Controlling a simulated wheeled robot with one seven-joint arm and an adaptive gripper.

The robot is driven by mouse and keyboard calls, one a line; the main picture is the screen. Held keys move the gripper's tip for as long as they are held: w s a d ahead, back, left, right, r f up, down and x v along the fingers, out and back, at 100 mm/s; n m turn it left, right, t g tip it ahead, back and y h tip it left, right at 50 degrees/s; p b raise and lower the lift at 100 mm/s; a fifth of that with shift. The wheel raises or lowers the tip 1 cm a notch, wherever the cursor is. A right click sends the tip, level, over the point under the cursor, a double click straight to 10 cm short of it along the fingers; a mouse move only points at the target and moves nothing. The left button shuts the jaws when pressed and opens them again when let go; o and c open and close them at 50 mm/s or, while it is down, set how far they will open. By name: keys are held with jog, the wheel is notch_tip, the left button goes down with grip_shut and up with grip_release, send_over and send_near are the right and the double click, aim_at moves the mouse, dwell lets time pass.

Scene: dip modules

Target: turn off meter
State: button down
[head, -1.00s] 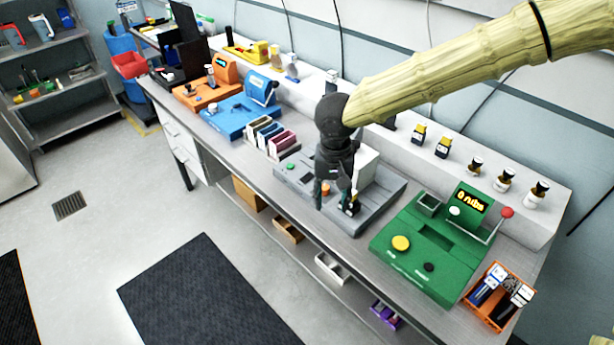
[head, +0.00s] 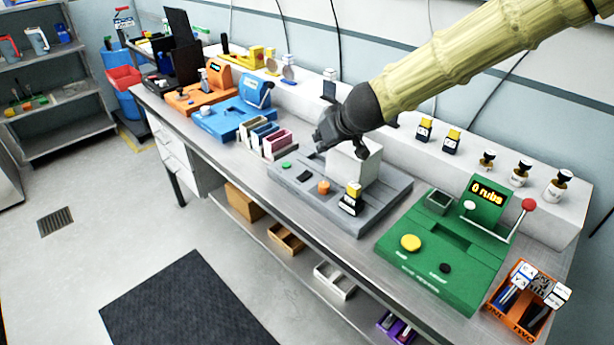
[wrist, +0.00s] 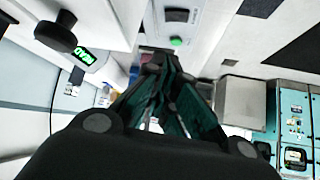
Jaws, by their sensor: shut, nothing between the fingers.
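A grey module (head: 375,205) sits mid-bench. I cannot tell for certain which part is the meter. My gripper (head: 338,142) is shut and empty, tilted over toward the left, above the back of the grey module. It partly hides the white block. In the wrist view, my gripper (wrist: 168,65) points at a light panel with a green button (wrist: 177,42). A green-lettered display (wrist: 86,58) shows at left.
A green module (head: 450,245) with a lit display and red-knobbed lever stands right. An orange bin (head: 513,322) is at its front right. A colored-slot rack (head: 262,139), blue module (head: 235,122) and orange module (head: 198,97) stand left. Small stamps line the back ledge.

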jog(key=shift+s+d+f+n+g+y+b, duration=0.15)
jog(key=shift+n+y+b, duration=0.15)
jog(key=shift+n+b, duration=0.6)
jog(key=shift+s+d+n+g+y+b, duration=0.15)
jog(key=shift+n+y+b, duration=0.15)
jog(key=shift+n+b, duration=0.6)
jog(key=shift+a, duration=0.1)
jog(key=p, duration=0.1)
send_over(308, 175)
jog(key=f, duration=0.7)
jog(key=shift+s+a+f, duration=0.1)
jog(key=shift+a+f, duration=0.15)
jog(key=shift+f, duration=0.15)
jog(key=shift+d+f, duration=0.1)
jog(key=shift+f, duration=1.45)
jog(key=shift+w+d+f, duration=0.1)
jog(key=shift+w+f, duration=0.1)
